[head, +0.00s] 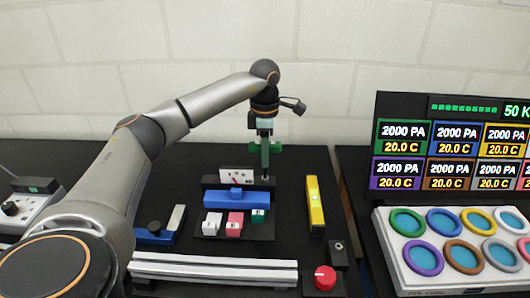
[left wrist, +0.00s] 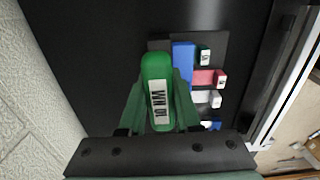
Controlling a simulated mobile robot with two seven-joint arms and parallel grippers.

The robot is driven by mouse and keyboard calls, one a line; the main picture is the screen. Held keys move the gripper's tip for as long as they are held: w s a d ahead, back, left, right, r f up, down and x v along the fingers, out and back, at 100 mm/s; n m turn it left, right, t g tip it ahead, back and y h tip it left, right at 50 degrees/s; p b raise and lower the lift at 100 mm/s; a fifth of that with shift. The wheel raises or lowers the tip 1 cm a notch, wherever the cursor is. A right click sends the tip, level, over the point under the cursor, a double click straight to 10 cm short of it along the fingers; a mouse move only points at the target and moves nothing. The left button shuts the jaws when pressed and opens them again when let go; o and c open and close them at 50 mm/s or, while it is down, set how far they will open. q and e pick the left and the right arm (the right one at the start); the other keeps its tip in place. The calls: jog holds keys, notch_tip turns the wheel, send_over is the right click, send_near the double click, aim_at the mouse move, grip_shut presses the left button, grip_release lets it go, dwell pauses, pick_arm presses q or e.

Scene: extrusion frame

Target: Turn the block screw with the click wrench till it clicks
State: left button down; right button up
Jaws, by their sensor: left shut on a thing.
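The click wrench is green, with a white label reading "10 NM". It shows in the left wrist view (left wrist: 156,68) and upright in the head view (head: 265,158). My left gripper (head: 264,146) is shut on it, with one finger on each side in the left wrist view (left wrist: 160,115). The wrench hangs behind the tool rack, near a small white card; I cannot tell whether its lower end touches anything. A small dark block (head: 338,255) with a round metal feature on top stands at the front right; I cannot tell whether this is the block screw. My right gripper is not in view.
The tool rack (head: 207,228) holds a blue bar (head: 236,198) and white, pink and green pieces. A yellow level (head: 315,203) lies to its right. A pale extrusion (head: 213,269) and red knob (head: 325,277) are in front. A ring tray (head: 395,257) and display stand right.

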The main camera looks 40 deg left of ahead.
pick_arm(q)
jog(key=shift+m+p, duration=0.3)
jog(key=shift+m, duration=0.2)
jog(key=shift+f, duration=0.1)
jog(key=shift+m, duration=0.9)
jog(key=shift+n, duration=0.9)
jog(key=shift+r, duration=1.6)
